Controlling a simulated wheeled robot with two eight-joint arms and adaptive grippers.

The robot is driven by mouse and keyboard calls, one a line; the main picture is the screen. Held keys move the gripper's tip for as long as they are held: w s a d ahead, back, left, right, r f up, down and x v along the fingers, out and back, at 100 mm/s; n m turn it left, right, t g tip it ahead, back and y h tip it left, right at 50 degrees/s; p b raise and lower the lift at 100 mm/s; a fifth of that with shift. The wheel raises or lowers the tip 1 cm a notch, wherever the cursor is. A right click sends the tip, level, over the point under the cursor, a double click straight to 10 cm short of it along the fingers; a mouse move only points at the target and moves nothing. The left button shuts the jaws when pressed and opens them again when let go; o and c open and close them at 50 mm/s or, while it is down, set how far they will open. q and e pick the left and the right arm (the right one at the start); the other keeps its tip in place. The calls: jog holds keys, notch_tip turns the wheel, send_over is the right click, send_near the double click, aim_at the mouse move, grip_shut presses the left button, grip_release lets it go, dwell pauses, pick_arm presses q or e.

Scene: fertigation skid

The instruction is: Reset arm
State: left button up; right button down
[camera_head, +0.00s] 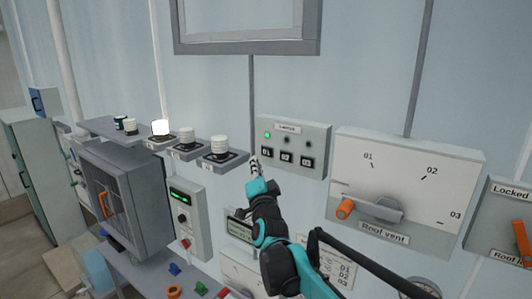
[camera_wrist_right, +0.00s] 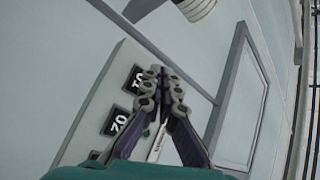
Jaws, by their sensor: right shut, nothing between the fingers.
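My right arm reaches up from the bottom of the head view. Its gripper (camera_head: 254,163) is just left of the lower left edge of the grey button panel (camera_head: 318,142). The panel has three dark buttons, a green light lit at its upper left, and a label. In the right wrist view the gripper (camera_wrist_right: 163,80) has its fingertips together with nothing between them. Beside it in that view are two numbered buttons (camera_wrist_right: 118,120) of the panel. Whether the fingers touch the panel is unclear. My left gripper is not in view.
Small shelves (camera_head: 222,160) with white cylinders lie left of the gripper. A roof vent dial panel (camera_head: 405,165) with an orange-tipped handle is to the right. A grey cabinet (camera_head: 140,195) stands left.

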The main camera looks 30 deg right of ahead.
jog(key=shift+s+a, duration=0.35)
jog(key=shift+a, duration=0.45)
jog(key=shift+f, duration=0.15)
jog(key=s+a+f+n+g+y+b, duration=0.1)
jog(key=s+a+f+n+y+b, duration=0.15)
jog(key=a+f+b, duration=0.45)
jog(key=s+a+f+n+g+y+b, duration=0.2)
jog(key=f+n+b, duration=0.15)
jog(key=f, duration=0.75)
jog(key=s+a+f+n+g+y+b, duration=0.1)
jog(key=s+a+f+n+y+b, duration=0.3)
jog(key=f, duration=0.5)
jog(key=s+a+f+n+g+b, duration=0.2)
jog(key=s+f+b, duration=0.3)
jog(key=f, duration=0.6)
jog(key=s+a+f+n+g+b, duration=0.2)
jog(key=s+f+b, duration=0.4)
jog(key=f, duration=0.5)
jog(key=s+a+f+n+g+b, duration=0.2)
jog(key=s+f+g+b, duration=0.2)
jog(key=s+f, duration=0.3)
notch_tip(320, 180, down, 5)
jog(key=shift+a+f+b, duration=0.1)
jog(key=shift+a+b, duration=0.1)
jog(key=shift+b, duration=0.5)
jog(key=shift+s+d+h, duration=0.1)
jog(key=shift+s+h, duration=0.05)
jog(key=shift+h, duration=0.1)
